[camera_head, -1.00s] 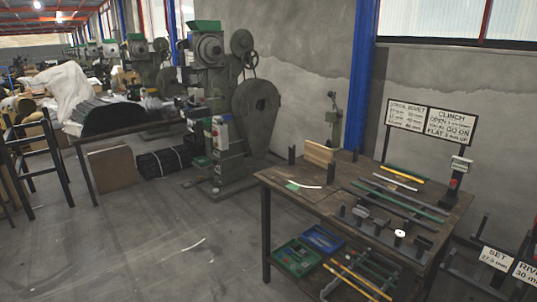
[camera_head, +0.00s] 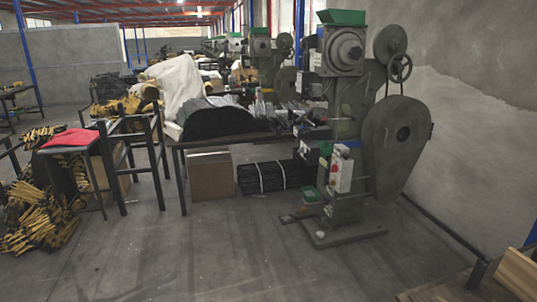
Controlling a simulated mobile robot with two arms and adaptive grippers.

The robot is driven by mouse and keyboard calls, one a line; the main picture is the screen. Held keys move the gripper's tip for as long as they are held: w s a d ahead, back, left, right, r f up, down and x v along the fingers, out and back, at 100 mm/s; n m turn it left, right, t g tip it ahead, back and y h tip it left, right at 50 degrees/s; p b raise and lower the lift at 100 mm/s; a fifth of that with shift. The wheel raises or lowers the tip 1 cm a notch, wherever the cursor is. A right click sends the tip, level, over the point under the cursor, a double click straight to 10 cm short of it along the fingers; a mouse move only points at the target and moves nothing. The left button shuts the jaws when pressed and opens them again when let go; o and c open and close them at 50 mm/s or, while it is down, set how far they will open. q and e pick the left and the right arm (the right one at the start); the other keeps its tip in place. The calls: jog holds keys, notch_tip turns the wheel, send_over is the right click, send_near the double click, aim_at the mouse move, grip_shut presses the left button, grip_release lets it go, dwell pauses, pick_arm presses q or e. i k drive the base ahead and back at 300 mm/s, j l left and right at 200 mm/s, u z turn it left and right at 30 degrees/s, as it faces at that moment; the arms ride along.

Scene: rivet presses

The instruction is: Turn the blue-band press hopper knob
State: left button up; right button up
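A large grey-green rivet press (camera_head: 345,110) stands right of centre. It has a green hopper (camera_head: 341,17) on top and a round disc-like housing (camera_head: 344,51) just below it. A patch of blue (camera_head: 350,145) shows at its mid-column, above a white control box with a red button (camera_head: 341,173). I cannot tell whether that patch is the blue band. A similar press with a green top (camera_head: 262,48) stands behind it. The hopper knob is too small to make out. Neither of my grippers is in view.
A table (camera_head: 178,148) with a dark curved pile and white sheet stands left of the press, with a cardboard box (camera_head: 212,176) below. A stool with red cloth (camera_head: 70,139) and yellow parts lie left. A wooden bench corner (camera_head: 440,291) is lower right. The floor before the press is clear.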

aim_at(356, 52)
jog(key=i+j, duration=0.1)
jog(key=i, duration=0.85)
jog(key=i+j+u, duration=0.15)
jog(key=i, duration=0.8)
jog(key=i+l+z, duration=0.1)
jog(key=i+z, duration=0.15)
jog(key=z, duration=0.15)
jog(key=i+z, duration=0.5)
jog(key=z, duration=0.25)
jog(key=i+j+z, duration=0.1)
jog(key=i+z, duration=0.25)
jog(key=k, duration=0.1)
